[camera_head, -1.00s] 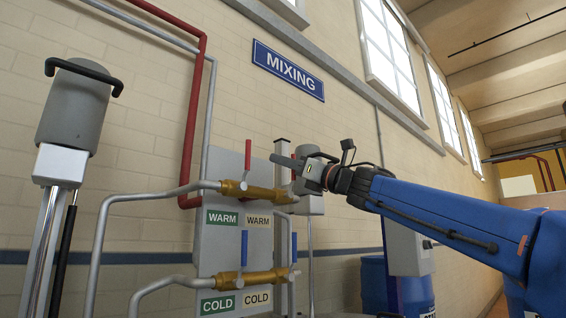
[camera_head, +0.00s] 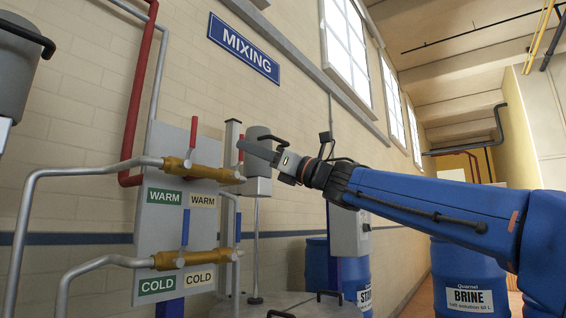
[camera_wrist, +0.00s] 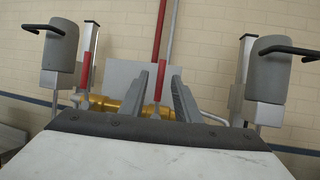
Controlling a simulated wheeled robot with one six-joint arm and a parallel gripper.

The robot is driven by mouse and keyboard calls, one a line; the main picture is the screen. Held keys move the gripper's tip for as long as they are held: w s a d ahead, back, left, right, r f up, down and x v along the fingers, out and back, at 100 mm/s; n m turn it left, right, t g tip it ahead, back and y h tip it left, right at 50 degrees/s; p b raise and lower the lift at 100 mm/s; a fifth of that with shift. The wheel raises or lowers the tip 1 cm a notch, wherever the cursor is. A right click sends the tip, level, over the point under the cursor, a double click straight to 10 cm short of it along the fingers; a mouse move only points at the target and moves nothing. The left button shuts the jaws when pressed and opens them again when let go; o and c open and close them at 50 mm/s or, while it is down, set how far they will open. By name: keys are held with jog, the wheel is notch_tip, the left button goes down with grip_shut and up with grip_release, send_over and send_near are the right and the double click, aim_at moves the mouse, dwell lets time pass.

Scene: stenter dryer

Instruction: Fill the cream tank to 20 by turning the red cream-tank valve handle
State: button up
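The cream side's red valve handle shows in the wrist view (camera_wrist: 159,90), upright on a brass valve body. My gripper (camera_wrist: 160,76) is open, with its two grey fingers on either side of that handle. I cannot tell whether either finger touches it. In the head view my gripper (camera_head: 244,150) is at the right edge of the valve panel and mostly hides this handle. The other red handle (camera_head: 193,133), above the green WARM label, stands upright and clear. No level reading is visible.
Blue handles (camera_head: 186,227) stand on the lower COLD valve (camera_head: 195,259). Curved grey pipes (camera_head: 60,170) run left of the panel (camera_head: 205,225). Another grey cylinder (camera_wrist: 268,75) is at right in the wrist view. Blue barrels (camera_head: 468,270) stand at the right.

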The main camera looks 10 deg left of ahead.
jog(key=v, duration=0.9)
jog(key=shift+d, duration=0.25)
jog(key=shift+f, duration=0.15)
dwell(0.7)
